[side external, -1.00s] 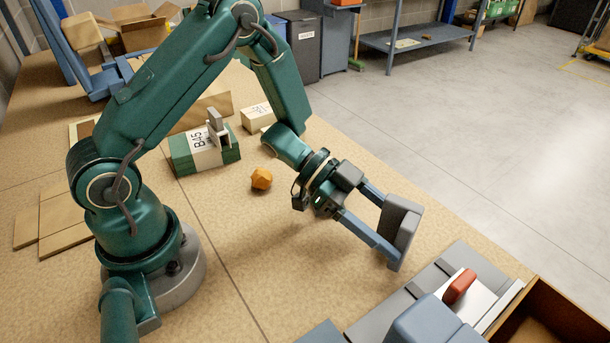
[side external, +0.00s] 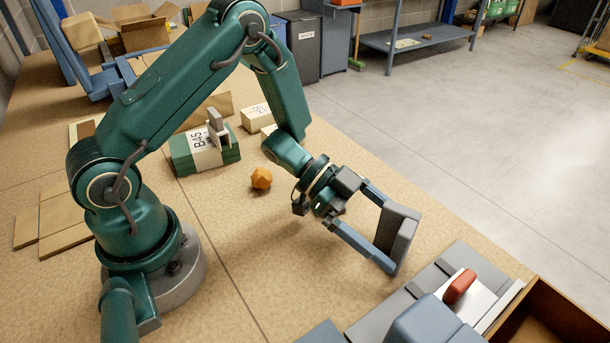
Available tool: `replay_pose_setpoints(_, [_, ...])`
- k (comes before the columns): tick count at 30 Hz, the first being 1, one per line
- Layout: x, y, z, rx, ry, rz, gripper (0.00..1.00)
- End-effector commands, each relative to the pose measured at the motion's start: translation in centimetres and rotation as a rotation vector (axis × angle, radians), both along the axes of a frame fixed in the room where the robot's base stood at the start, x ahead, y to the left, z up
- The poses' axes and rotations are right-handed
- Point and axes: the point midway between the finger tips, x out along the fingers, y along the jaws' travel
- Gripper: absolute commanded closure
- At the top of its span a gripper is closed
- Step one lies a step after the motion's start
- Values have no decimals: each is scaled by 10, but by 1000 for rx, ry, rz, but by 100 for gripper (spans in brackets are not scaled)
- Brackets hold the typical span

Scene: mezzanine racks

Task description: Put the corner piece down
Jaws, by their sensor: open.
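My gripper (side external: 386,238) reaches out low over the right part of the table, its two blue-grey fingers spread apart. A dark grey angled piece (side external: 403,240), which looks like the corner piece, is at the fingertips and spans the gap between them. Its broad side faces right. The fingers are open around it, and I cannot tell whether they still touch it or whether its lower edge rests on the table.
A grey fixture (side external: 385,318) with a red block (side external: 459,286) and an open brown box (side external: 560,318) are at the lower right. An orange faceted lump (side external: 261,178) and a green box (side external: 182,160) marked B45 lie behind. The table's middle front is clear.

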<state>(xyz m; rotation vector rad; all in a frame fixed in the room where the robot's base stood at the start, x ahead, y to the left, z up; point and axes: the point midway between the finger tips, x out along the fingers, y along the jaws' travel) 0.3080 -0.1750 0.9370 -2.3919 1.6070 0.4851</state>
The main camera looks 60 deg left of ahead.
Motion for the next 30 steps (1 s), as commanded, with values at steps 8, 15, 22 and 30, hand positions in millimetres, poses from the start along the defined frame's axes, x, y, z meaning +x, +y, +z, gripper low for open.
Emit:
replay_pose_setpoints(8, [-13, 37, 18, -1, -4, 7, 2])
replay_pose_setpoints(15, [-30, 77, 36, -1, -2, 6, 2])
replay_pose_setpoints(22, [-40, 99, 46, -2, -3, 1, 2])
replay_pose_setpoints(30, [7, 120, 62, 202, -132, 219, 2])
